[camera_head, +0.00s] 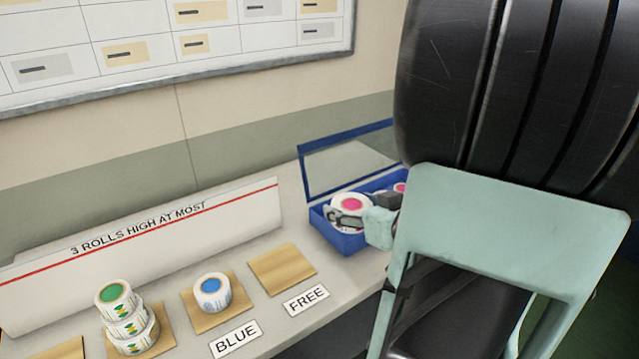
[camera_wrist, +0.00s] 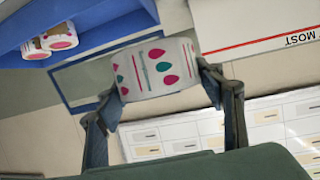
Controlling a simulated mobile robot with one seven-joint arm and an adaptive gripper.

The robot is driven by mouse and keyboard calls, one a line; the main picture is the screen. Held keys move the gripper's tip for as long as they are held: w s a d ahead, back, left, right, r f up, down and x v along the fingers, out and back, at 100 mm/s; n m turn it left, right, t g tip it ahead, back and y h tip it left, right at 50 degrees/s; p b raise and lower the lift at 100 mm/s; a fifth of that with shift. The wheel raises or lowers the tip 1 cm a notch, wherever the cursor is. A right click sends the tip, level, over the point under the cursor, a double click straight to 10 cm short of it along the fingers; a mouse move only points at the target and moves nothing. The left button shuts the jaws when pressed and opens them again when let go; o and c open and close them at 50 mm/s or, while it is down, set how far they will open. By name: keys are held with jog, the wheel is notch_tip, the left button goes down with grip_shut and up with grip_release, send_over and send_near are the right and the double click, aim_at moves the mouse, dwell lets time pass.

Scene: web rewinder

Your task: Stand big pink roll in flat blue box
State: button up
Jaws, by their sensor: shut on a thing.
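My gripper (camera_head: 366,211) is shut on a big white roll with a pink core (camera_head: 350,204). In the wrist view the roll (camera_wrist: 158,68), printed with pink and teal drops, sits between both fingers (camera_wrist: 157,82). Its cored end faces up in the head view, so it looks roughly upright. The flat blue box (camera_head: 345,242) stands open at the back right, with its lid raised behind. The held roll overlaps the box in the head view; I cannot tell whether it touches the floor of the box. Other pink-cored rolls (camera_wrist: 60,38) lie in the box; one (camera_head: 400,187) shows beside my gripper.
Wooden squares line the counter: one with stacked green-cored rolls (camera_head: 126,318), one with a blue-cored roll (camera_head: 212,292), and an empty one (camera_head: 282,268) by the FREE label. A low sign panel (camera_head: 150,235) stands behind them. My arm hides the right side.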

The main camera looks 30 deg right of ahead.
jog(key=shift+w+d+f, duration=0.15)
jog(key=shift+w+d, duration=0.05)
jog(key=shift+d, duration=0.05)
jog(key=w+d+f+b, duration=0.2)
jog(key=w+b, duration=0.1)
jog(key=w+d+f+b, duration=0.2)
jog(key=w+f, duration=0.1)
jog(key=w+d+f+b, duration=0.3)
jog(key=shift+w+f+b, duration=0.2)
jog(key=shift+f+b, duration=0.05)
jog(key=shift+b, duration=0.1)
jog(key=shift+w+d+f, duration=0.15)
jog(key=shift+w, duration=0.05)
jog(key=shift+w+d+f+b, duration=0.2)
jog(key=shift+f+b, duration=0.2)
jog(key=shift+b, duration=0.2)
notch_tip(320, 180, down, 3)
jog(key=b, duration=0.3)
jog(key=shift+w, duration=0.15)
